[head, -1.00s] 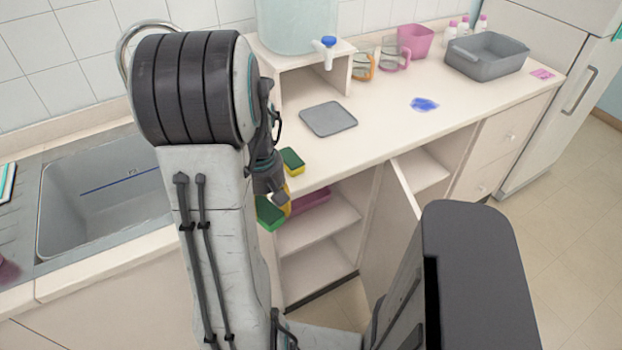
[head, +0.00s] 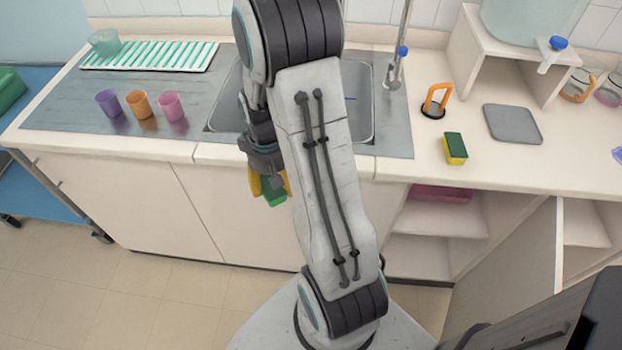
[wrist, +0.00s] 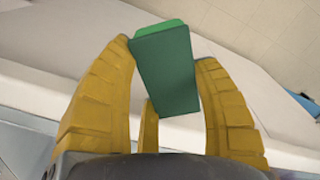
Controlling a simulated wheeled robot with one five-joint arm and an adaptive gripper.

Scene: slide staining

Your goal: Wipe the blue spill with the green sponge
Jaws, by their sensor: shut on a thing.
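My gripper (head: 270,186) has yellow fingers and is shut on a green sponge (head: 274,194), in front of the sink cabinet doors and below the counter edge. The blue spill (head: 618,154) shows only in part at the right edge of the head view, on the counter, far to the right of my gripper.
A green and yellow sponge (head: 455,150) lies on the counter near a grey board (head: 513,124) and an orange-handled item (head: 436,102). Three cups (head: 140,105) stand left of the sink (head: 362,110). A cabinet door (head: 520,265) stands open at the right.

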